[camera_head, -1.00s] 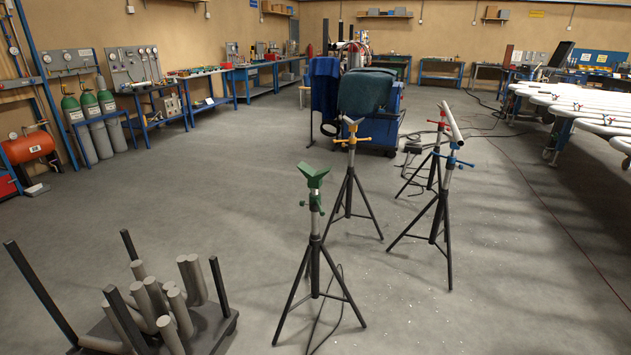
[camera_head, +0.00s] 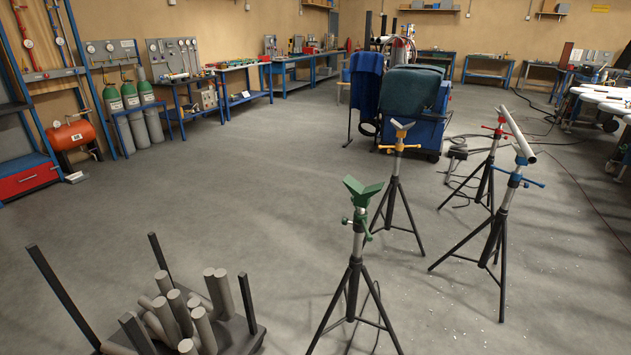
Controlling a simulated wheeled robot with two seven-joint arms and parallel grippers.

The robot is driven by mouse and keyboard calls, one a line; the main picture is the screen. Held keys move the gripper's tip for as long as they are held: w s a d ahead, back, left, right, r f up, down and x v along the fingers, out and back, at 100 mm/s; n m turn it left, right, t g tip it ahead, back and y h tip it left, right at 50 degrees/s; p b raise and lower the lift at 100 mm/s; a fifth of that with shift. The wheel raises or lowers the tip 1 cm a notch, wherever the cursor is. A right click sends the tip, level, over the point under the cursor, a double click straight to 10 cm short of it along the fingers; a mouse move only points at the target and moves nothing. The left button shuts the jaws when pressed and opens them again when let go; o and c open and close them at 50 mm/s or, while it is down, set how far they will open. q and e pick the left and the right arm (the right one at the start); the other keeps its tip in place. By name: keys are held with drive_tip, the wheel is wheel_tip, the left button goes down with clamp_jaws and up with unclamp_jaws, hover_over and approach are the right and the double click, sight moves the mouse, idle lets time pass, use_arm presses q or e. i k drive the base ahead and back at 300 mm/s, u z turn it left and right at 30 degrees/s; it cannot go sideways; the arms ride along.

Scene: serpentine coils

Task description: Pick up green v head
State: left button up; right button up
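The green V head (camera_head: 362,191) sits on top of a black tripod stand (camera_head: 354,272) right of centre in the head view. It is a green V-shaped cradle on a silver post, with a green clamp and handle (camera_head: 357,224) just below it. The stand is upright on the floor with its legs spread. Neither of my grippers shows in this view.
A pipe (camera_head: 515,130) lies across the latter two. A cart of grey pipes (camera_head: 205,325) is at lower left. Floor between is clear.

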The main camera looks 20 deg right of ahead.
sight(356, 188)
drive_tip(key=u, duration=0.1)
drive_tip(key=i, duration=0.95)
drive_tip(key=z, duration=0.25)
